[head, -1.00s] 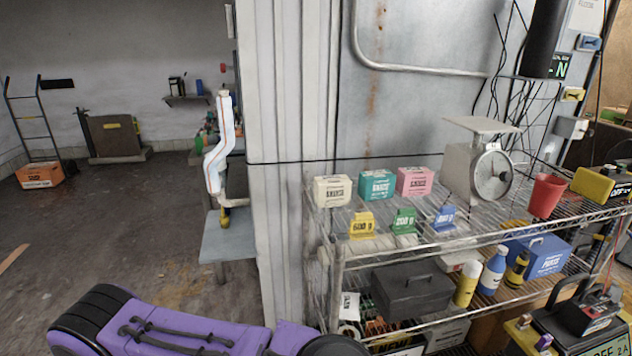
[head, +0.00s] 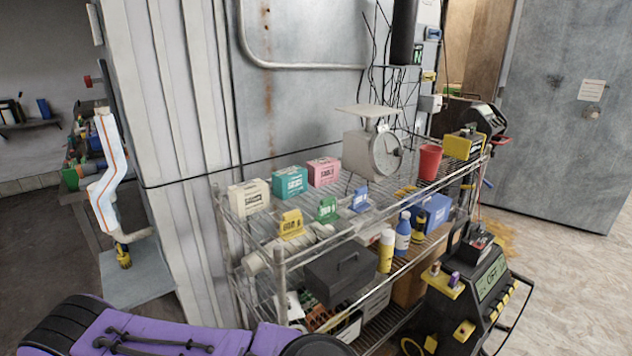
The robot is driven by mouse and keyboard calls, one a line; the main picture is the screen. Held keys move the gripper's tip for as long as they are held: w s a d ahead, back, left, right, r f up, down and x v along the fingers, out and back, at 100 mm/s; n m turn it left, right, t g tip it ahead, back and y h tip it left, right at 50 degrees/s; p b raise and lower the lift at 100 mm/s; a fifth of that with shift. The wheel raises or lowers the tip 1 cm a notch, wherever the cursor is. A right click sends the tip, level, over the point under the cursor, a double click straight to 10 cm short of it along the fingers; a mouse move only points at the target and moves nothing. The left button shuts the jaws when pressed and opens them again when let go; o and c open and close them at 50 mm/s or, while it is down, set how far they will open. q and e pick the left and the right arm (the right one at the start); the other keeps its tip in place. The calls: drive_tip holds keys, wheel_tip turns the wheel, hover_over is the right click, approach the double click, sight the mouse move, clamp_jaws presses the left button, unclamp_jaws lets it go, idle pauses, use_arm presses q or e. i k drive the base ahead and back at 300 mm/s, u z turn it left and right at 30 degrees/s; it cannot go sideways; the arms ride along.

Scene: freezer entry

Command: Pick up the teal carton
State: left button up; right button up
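The teal carton (head: 290,182) stands upright on the top wire shelf, toward its back left. It sits between a cream carton (head: 249,197) on its left and a pink carton (head: 323,171) on its right. Its front and top show, and nothing covers it. A green price-style tag (head: 327,209) stands in front of it. Neither of my grippers is in the head view, so whether they are open or shut does not show.
The wire shelf (head: 277,256) also holds yellow and blue tags, a scale (head: 372,150), a red cup (head: 429,162) and a yellow box. Bottles and a dark toolbox (head: 341,275) sit lower. A black machine (head: 470,295) stands at right. Open floor lies farther right.

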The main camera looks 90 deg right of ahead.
sight(290, 182)
drive_tip(key=z, duration=2.65)
